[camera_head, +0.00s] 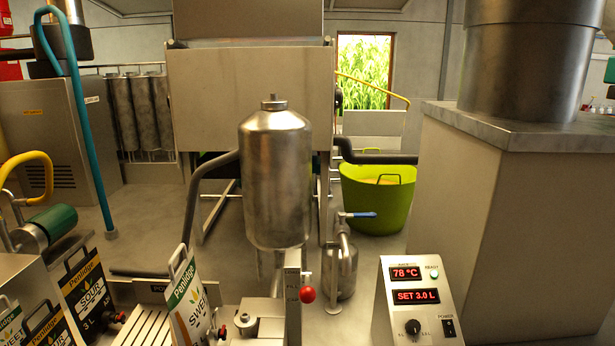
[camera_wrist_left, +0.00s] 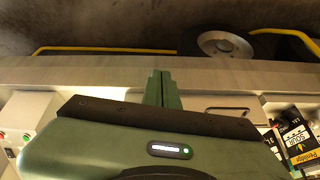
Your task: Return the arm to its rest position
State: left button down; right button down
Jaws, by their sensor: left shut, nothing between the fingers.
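My left gripper (camera_wrist_left: 162,78) shows in the left wrist view, its two green fingers together with nothing between them. It points at a long pale metal edge (camera_wrist_left: 90,70), and I cannot tell the gap between them. The dark gripper base and green wrist housing fill the lower part of that view. I cannot make out either of my arms in the head view, and my right gripper is in neither view.
In the head view, a steel tank (camera_head: 275,180) stands mid-picture. A control box (camera_head: 416,300) reads 78 °C and SET 3.0 L. A Penlidge SWEET pouch (camera_head: 190,300) stands front left. A green tub (camera_head: 378,198) is behind. Yellow piping (camera_wrist_left: 110,50) crosses the wrist view.

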pick_arm(q)
jog(key=s+f+g+b, duration=0.1)
jog(key=s+f, duration=0.2)
jog(key=f, duration=1.2)
jog(key=s+f+g+b, duration=0.1)
jog(key=s+f+g, duration=0.15)
jog(key=f, duration=1.15)
jog(key=s+a+f+b, duration=0.1)
jog(key=s+a+f, duration=0.1)
jog(key=s+f, duration=0.6)
jog(key=s+a+f+b, duration=0.1)
jog(key=s+a+f, duration=0.1)
jog(key=s+f, duration=0.7)
jog(key=shift+f+m, duration=0.3)
jog(key=shift+f, duration=0.35)
jog(key=shift+g, duration=0.25)
